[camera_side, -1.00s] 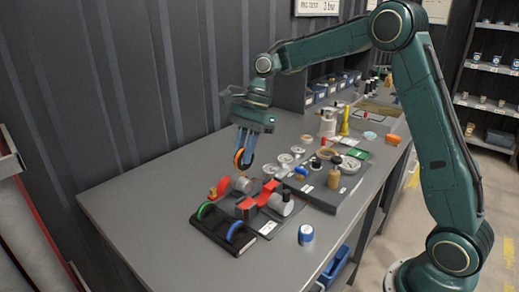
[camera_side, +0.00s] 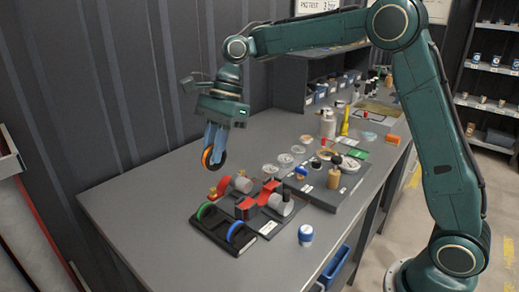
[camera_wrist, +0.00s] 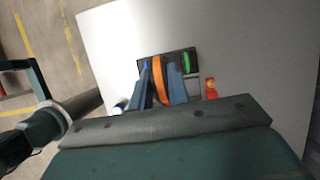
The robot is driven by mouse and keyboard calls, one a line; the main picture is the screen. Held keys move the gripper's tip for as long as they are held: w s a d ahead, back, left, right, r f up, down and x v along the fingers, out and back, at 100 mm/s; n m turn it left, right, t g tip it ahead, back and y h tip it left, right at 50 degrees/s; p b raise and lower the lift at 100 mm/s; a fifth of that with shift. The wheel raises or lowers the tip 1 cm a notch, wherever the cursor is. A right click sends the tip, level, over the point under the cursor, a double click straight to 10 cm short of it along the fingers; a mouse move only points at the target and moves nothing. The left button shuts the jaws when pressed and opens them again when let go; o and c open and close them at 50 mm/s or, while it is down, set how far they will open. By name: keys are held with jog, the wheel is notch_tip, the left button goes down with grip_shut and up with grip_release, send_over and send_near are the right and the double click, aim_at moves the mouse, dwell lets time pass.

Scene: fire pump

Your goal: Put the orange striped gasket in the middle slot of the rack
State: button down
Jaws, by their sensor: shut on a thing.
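My gripper (camera_side: 213,158) is shut on the orange striped gasket (camera_side: 207,157), a dark-and-orange ring held upright between the blue fingers, above the table. In the wrist view, the gasket (camera_wrist: 159,76) shows edge-on between the fingers (camera_wrist: 161,95). The black rack (camera_side: 250,243) lies on the table below and slightly right of the gasket. A green ring (camera_side: 204,210) stands at its left end and a blue ring (camera_side: 235,230) toward its right end, with a gap between them. In the wrist view, the rack (camera_wrist: 174,56) is partly hidden behind the gasket and fingers.
A fixture with red parts (camera_side: 249,205) and grey cylinders stands just behind the rack. A blue-and-white can (camera_side: 305,235) stands to the right. A tray with several parts (camera_side: 335,190) lies further right. The table's left side is bare.

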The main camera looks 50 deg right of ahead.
notch_tip(320, 180, down, 14)
jog(key=shift+f, duration=0.25)
jog(key=shift+f, duration=0.1)
jog(key=shift+f, duration=2)
jog(key=shift+f, duration=0.1)
jog(key=c, duration=1.3)
grip_release()
jog(key=shift+c, duration=0.2)
jog(key=v, duration=1.2)
